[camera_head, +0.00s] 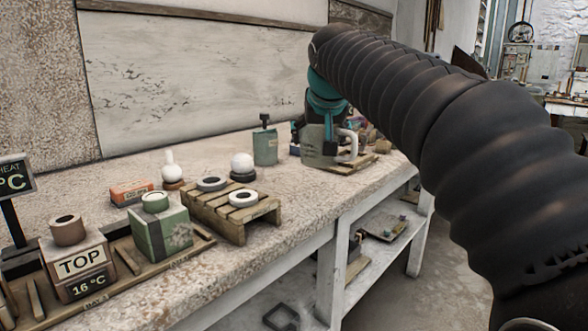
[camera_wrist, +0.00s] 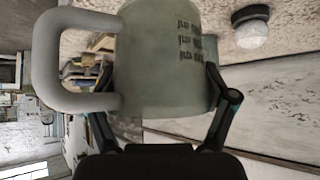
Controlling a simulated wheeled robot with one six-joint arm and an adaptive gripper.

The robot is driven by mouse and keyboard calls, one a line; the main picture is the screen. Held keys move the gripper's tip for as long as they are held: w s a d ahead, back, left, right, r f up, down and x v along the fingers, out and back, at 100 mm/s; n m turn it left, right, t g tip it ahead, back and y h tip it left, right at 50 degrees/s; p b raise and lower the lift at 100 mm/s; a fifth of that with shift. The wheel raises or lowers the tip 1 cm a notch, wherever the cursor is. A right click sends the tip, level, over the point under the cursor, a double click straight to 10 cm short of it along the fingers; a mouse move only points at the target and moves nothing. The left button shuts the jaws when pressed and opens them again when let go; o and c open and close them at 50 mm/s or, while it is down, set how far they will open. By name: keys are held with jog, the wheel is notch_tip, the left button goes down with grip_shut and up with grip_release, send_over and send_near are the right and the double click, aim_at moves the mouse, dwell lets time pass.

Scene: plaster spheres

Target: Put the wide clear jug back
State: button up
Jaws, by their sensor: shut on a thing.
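The wide clear jug (camera_head: 318,150) is a greyish, see-through vessel with a thick, pale handle on its right side in the head view. My gripper (camera_head: 325,122) is shut on it from above and behind, and the jug looks upright. It is at the far part of the bench, over or beside a low wooden pallet (camera_head: 357,165); I cannot tell whether it touches the pallet. In the wrist view the jug (camera_wrist: 165,55) fills the middle, with dark printed marks on its wall and the handle at left. My gripper's fingers (camera_wrist: 160,98) lie on either side of it.
Nearer are a green box (camera_head: 176,238) and a "TOP" box (camera_head: 80,268). Small items crowd behind the jug.

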jog(key=shift+w+a+f, duration=0.85)
jog(key=shift+f, duration=0.5)
jog(key=shift+w+a+f, duration=0.85)
jog(key=shift+f, duration=0.55)
jog(key=shift+w+a+f, duration=0.85)
jog(key=shift+f, duration=0.5)
jog(key=shift+f+b, duration=0.2)
jog(key=shift+b, duration=0.2)
jog(key=o, duration=1.2)
jog(key=shift+c, duration=0.2)
jog(key=shift+r, duration=0.3)
jog(key=v, duration=1.2)
jog(key=shift+p, duration=0.35)
